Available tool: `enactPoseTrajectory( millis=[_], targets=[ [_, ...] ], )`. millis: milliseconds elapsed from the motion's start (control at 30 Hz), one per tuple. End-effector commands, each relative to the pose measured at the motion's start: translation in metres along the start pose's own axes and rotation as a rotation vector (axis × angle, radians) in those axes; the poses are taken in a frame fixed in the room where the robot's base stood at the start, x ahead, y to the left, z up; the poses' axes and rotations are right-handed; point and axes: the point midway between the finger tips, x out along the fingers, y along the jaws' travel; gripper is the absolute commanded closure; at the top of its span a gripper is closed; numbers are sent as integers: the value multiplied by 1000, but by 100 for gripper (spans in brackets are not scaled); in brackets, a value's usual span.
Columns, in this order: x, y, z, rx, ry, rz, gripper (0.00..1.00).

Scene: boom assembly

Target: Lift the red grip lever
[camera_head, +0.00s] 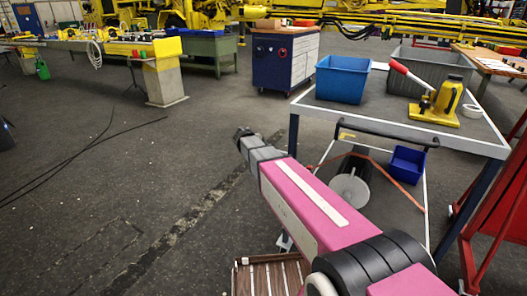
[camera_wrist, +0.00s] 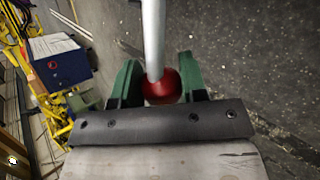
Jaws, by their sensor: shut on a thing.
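In the wrist view a pale grey rod (camera_wrist: 153,35) ends in a rounded red grip (camera_wrist: 163,88). My gripper (camera_wrist: 159,72) has green fingers, one on each side of the red grip, and is shut on it. The rod runs up out of the top of the picture, so its other end is hidden. In the head view my pink arm reaches towards the middle. I cannot make out the held grip or its rod there.
A grey table (camera_head: 365,110) stands at the right with a blue bin (camera_head: 342,80) and a yellow device (camera_head: 437,105) with a red-and-white handle (camera_head: 408,73). A blue cabinet (camera_head: 285,62) stands behind. Open floor (camera_head: 150,220) lies to the left, with black cables.

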Motion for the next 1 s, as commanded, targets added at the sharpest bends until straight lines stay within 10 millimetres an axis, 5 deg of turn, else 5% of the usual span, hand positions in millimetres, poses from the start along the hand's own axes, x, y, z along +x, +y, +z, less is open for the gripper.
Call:
enactPoseTrajectory(
  millis=[33,67,100,533,1000],
  targets=[
    [-1,2,1,1,0,6,100],
    [-1,2,1,1,0,6,51],
    [-1,2,1,1,-1,6,38],
    [-11,1,0,-1,0,5,37],
    [-92,0,1,0,1,5,37]
  ],
)
